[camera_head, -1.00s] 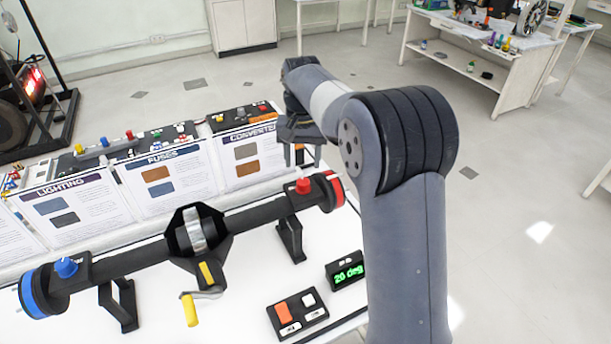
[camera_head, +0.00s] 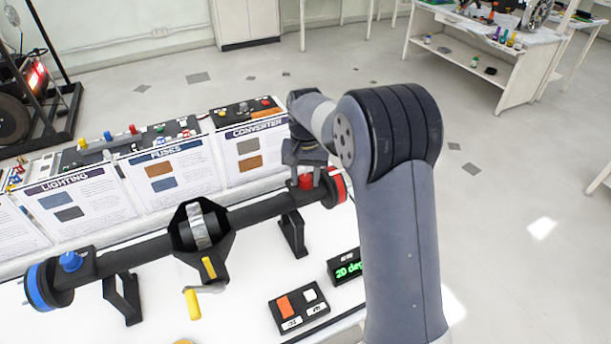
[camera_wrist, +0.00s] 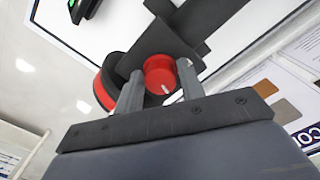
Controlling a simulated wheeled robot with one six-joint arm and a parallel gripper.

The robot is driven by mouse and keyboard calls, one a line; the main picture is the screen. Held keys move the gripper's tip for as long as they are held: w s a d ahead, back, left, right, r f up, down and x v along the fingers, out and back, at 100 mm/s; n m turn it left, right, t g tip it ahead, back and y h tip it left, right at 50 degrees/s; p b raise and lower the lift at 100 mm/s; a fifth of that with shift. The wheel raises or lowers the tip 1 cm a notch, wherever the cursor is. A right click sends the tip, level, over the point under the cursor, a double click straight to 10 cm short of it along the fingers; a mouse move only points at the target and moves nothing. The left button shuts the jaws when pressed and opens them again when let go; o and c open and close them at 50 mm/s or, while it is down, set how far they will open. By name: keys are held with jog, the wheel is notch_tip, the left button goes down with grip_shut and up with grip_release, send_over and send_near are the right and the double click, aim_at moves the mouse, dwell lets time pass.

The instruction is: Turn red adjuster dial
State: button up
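The red adjuster dial (camera_head: 306,181) sits on top of the right end of the black axle bar, beside the red end disc (camera_head: 337,188). My gripper (camera_head: 305,173) points down over it. In the wrist view the dial (camera_wrist: 160,76) shows a white mark and lies between the two fingers of my gripper (camera_wrist: 160,80). The fingers are apart, one on each side of the dial; I see no clear grip on it. The display (camera_head: 347,268) shows green digits, "20 deg", its right edge hidden by my arm.
A blue dial (camera_head: 70,261) and blue disc stand at the axle's left end. A yellow-handled crank (camera_head: 193,303) hangs at the middle. A switch box (camera_head: 298,307) lies in front. Panels, one a converter panel (camera_head: 254,152), stand behind the axle.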

jog(key=c, duration=0.6)
jog(key=n, duration=0.4)
jog(key=shift+p, duration=0.3)
jog(key=n, duration=0.3)
jog(key=shift+d+n, duration=0.1)
jog(key=shift+n, duration=0.2)
jog(key=n, duration=0.6)
jog(key=shift+p, duration=0.35)
jog(key=shift+w+n, duration=0.1)
jog(key=shift+n, duration=0.2)
jog(key=o, duration=1)
